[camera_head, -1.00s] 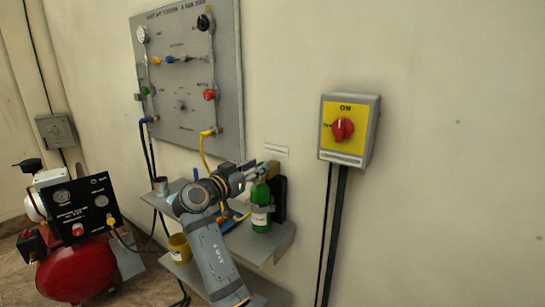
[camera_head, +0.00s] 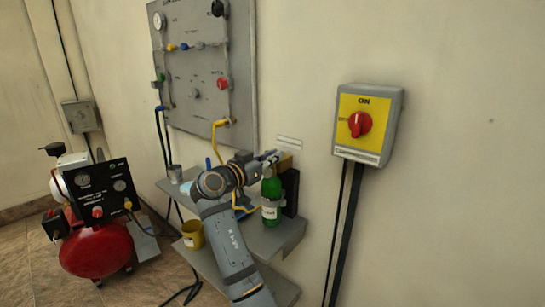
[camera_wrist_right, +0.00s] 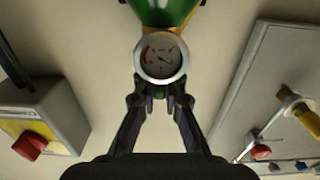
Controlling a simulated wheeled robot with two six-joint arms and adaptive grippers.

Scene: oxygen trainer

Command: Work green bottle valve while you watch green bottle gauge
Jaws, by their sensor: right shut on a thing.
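The green bottle (camera_head: 271,188) stands upright on the grey shelf by the wall, with a white label on its front. In the right wrist view its green body (camera_wrist_right: 165,10) shows at the top edge. The green bottle gauge (camera_wrist_right: 161,57) is a round dial with a pale rim, a red arc and a dark needle; its figures are too small to read. My right gripper (camera_wrist_right: 160,100) is shut on the green bottle valve (camera_wrist_right: 160,90), just beside the gauge. The fingers hide most of the valve. In the head view this gripper (camera_head: 268,158) is at the bottle's top. My left gripper is out of view.
A yellow switch box (camera_head: 368,125) with a red knob is on the wall to the right. A grey panel (camera_head: 200,110) hangs at the left. The shelf (camera_head: 277,238) also bears a metal cup (camera_head: 175,174). A yellow cup (camera_head: 193,234) sits lower. A red compressor (camera_head: 97,250) stands at left.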

